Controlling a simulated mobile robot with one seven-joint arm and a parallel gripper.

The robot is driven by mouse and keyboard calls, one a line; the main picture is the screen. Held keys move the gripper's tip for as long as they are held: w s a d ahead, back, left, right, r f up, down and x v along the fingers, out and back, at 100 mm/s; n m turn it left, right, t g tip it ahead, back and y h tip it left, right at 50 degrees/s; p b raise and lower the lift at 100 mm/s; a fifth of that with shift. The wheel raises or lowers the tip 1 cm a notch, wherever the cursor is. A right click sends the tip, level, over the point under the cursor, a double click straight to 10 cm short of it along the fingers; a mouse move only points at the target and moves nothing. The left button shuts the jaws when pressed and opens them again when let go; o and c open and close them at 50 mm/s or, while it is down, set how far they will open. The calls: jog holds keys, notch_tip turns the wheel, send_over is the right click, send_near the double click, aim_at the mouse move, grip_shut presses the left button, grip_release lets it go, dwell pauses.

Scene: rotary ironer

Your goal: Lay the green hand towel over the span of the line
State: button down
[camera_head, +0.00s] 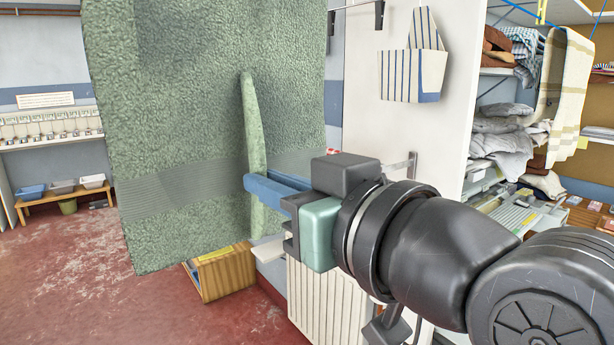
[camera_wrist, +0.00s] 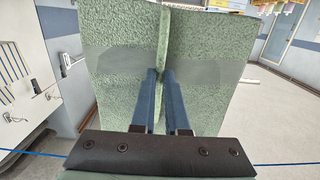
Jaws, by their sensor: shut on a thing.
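The green hand towel (camera_head: 185,110) hangs spread out at the left of the head view, with a smoother band across it. My gripper (camera_head: 258,184) is shut on a pinched fold of it, and the towel hangs above and below the blue fingers. In the wrist view the towel (camera_wrist: 115,55) fills the top middle, with its fold between the fingertips of my gripper (camera_wrist: 161,78). A thin blue line (camera_wrist: 285,164) crosses the bottom of the wrist view, behind the gripper body. A blue line (camera_head: 519,9) also shows at the top right of the head view, apart from the towel.
A cream striped cloth (camera_head: 568,85) hangs at the right, beside shelves of folded linen (camera_head: 505,125). A striped cloth holder (camera_head: 412,75) is on the white panel (camera_head: 362,110). A bench with tubs (camera_head: 62,188) stands far left. Red floor (camera_head: 90,290) is open at lower left.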

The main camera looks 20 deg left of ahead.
jog(key=shift+f+b, duration=2.3)
jog(key=shift+f, duration=1)
jog(key=shift+f+b, duration=0.35)
jog(key=shift+f, duration=0.1)
jog(key=c, duration=0.8)
grip_release()
jog(key=shift+c, duration=0.2)
jog(key=b+v, duration=0.1)
jog(key=v, duration=1.2)
jog(key=w+r+m+t+h+p, duration=0.45)
jog(key=w+r+m+t, duration=0.2)
jog(key=r+t, duration=0.3)
jog(key=s+d+r+m+t+h+p, duration=0.2)
jog(key=s+r+m+t+h+p, duration=0.2)
jog(key=r+t+h, duration=0.3)
notch_tip(320, 180, up, 4)
jog(key=shift+s+d+h, duration=0.2)
jog(key=shift+s+h, duration=0.45)
jog(key=shift+h, duration=0.4)
